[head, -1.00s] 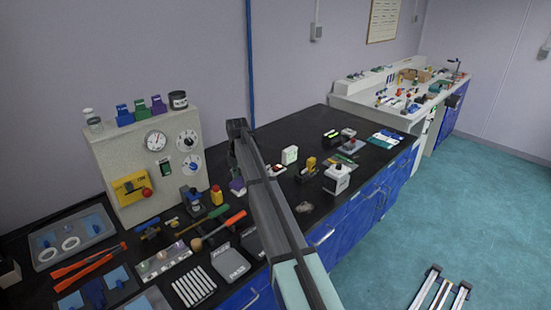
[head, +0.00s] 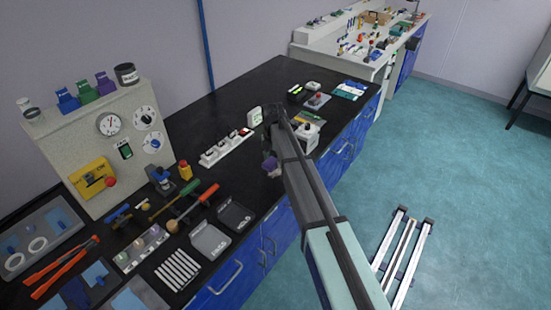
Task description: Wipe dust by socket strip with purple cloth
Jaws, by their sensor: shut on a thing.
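The purple cloth (head: 271,164) shows as a small purple bunch just left of my arm, low over or on the black counter. My gripper (head: 269,154) points down and is shut on the cloth; its fingers are mostly hidden and too dark to make out. The white socket strip (head: 224,150) lies on the counter to the left of the cloth, with a red switch at its far end. A gap of bare black counter separates cloth and strip. I cannot make out dust; the cloth and my arm cover part of the counter there.
A white device (head: 308,137) stands close right of my arm. Black trays (head: 236,217) and tools lie nearer left. The counter (head: 190,118) behind the strip is clear.

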